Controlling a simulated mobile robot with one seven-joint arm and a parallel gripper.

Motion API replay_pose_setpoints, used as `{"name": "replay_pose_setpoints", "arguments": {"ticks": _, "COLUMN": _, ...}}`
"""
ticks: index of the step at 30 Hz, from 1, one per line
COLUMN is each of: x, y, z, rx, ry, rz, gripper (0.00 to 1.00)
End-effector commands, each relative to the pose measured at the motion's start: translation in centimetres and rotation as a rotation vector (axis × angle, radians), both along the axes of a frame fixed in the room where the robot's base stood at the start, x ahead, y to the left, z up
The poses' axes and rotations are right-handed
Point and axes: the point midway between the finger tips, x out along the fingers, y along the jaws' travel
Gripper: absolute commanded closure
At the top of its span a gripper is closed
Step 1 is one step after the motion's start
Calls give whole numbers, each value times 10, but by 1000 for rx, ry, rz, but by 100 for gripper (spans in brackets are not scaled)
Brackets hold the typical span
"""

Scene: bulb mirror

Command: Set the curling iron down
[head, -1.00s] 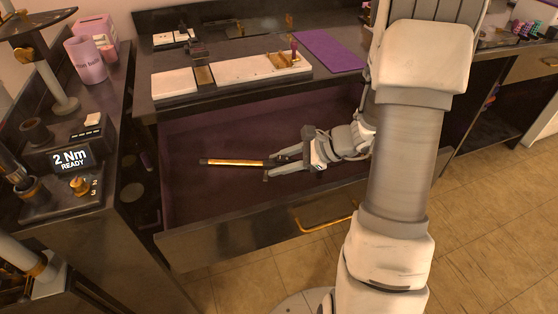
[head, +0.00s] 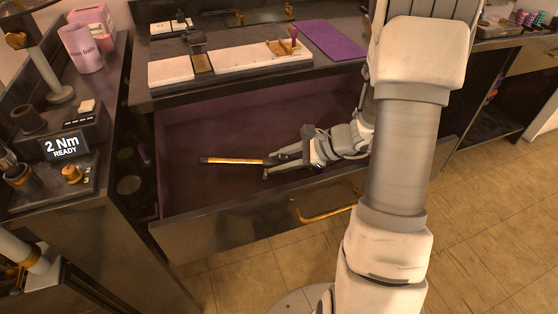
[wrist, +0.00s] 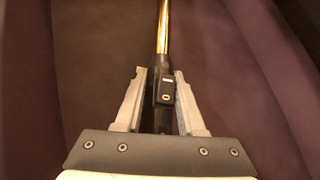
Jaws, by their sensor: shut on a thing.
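The curling iron (head: 234,161) has a gold barrel with a dark tip and points left in the head view. My gripper (head: 272,166) is shut on its dark handle, inside the open drawer (head: 200,195). In the wrist view, the dark handle (wrist: 164,88) with its small switch lies between the two fingers of my gripper (wrist: 160,85), and the gold barrel runs away upward. I cannot tell whether the iron touches the drawer floor. The rear end of the handle is mostly hidden by my gripper.
The drawer's front panel (head: 250,230) with a brass handle (head: 325,208) stands nearest. Above the drawer is a dark counter with a white tray (head: 240,60) and a purple mat (head: 330,40). A torque station reading "2 Nm READY" (head: 66,146) is at left. The drawer floor around the iron is clear.

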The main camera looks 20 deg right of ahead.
Motion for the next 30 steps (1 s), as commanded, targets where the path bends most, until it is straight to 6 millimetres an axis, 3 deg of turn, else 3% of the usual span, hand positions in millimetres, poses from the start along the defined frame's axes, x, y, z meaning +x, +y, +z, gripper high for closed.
{"name": "replay_pose_setpoints", "arguments": {"ticks": 11, "x": 0, "y": 0, "z": -8, "rx": 1, "ry": -1, "rz": -1, "gripper": 100}}
{"name": "replay_pose_setpoints", "arguments": {"ticks": 12, "x": 0, "y": 0, "z": -7, "rx": 0, "ry": -2, "rz": 0, "gripper": 56}}
{"name": "replay_pose_setpoints", "arguments": {"ticks": 17, "x": 0, "y": 0, "z": -7, "rx": 1, "ry": -1, "rz": -1, "gripper": 27}}
{"name": "replay_pose_setpoints", "arguments": {"ticks": 30, "x": -5, "y": -8, "z": 0, "rx": -2, "ry": -1, "rz": -2, "gripper": 26}}
